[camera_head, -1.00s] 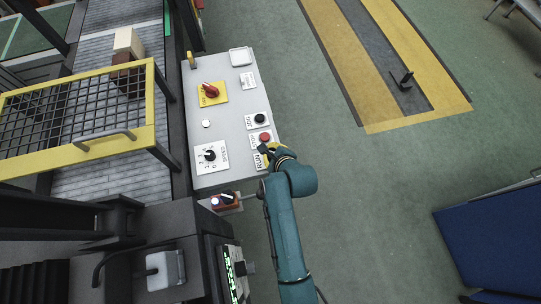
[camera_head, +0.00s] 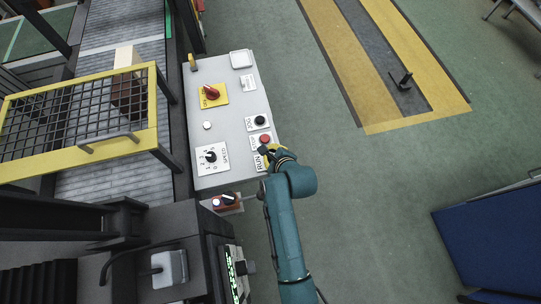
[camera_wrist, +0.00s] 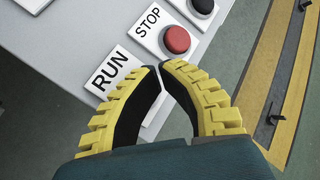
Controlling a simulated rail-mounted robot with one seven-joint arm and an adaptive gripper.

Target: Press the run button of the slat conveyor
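The control panel (camera_head: 228,125) of the slat conveyor (camera_head: 105,180) is a light grey sloped box. The white RUN label (camera_wrist: 112,72) shows in the wrist view, left of my gripper's fingertips; it also shows in the head view (camera_head: 259,161). The run button itself is hidden behind my fingers. My gripper (camera_wrist: 160,68) has yellow ribbed fingers with black inner pads. Its tips are together, with nothing seen between them, at the right edge of the RUN label. I cannot tell whether they touch the button. The red STOP button (camera_wrist: 177,39) is just beyond them, apart from the tips.
A black jog button (camera_head: 260,120), a red switch on yellow (camera_head: 212,92) and a speed dial (camera_head: 211,157) share the panel. A yellow-framed mesh guard (camera_head: 70,165) covers part of the conveyor. Cream (camera_head: 124,57) and brown boxes (camera_head: 127,98) ride it.

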